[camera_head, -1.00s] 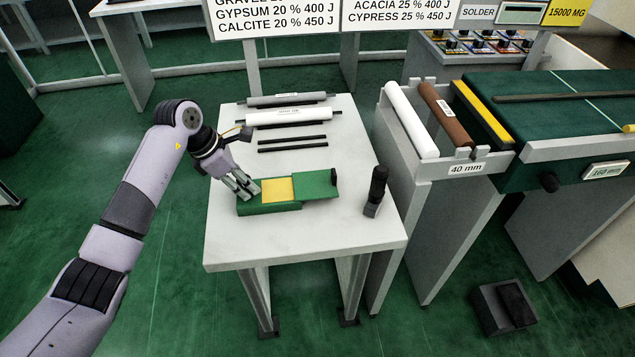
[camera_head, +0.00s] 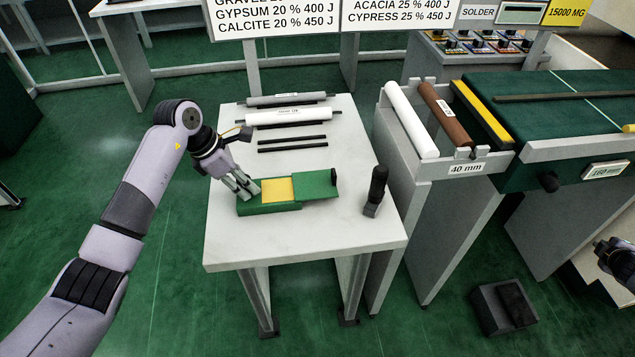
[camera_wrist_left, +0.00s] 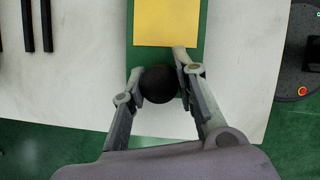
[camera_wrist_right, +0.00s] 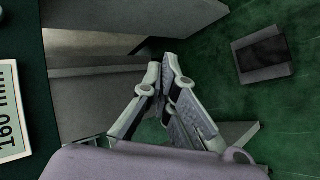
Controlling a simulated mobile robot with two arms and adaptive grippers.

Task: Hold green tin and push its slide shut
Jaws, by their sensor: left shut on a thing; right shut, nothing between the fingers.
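The green tin (camera_head: 268,208) lies on the white table, its yellow inside (camera_head: 278,189) bare in the middle. Its green slide (camera_head: 317,186) sticks out to the right, open, with a small black tab (camera_head: 334,174) at its far right end. My left gripper (camera_head: 245,188) is shut on the tin's left end. In the left wrist view its fingers (camera_wrist_left: 160,80) stand either side of a round black knob (camera_wrist_left: 158,88) on the green tin (camera_wrist_left: 168,54). My right gripper (camera_head: 610,248) is at the right edge, far from the tin; the right wrist view shows it shut and empty (camera_wrist_right: 160,62).
A black upright tool (camera_head: 376,190) stands on the white table (camera_head: 300,240), right of the tin. Rollers (camera_head: 290,116) and dark rods (camera_head: 292,142) lie behind it. A grey-green machine (camera_head: 475,170) stands to the right, with a dark pedal box (camera_head: 503,306) on the floor.

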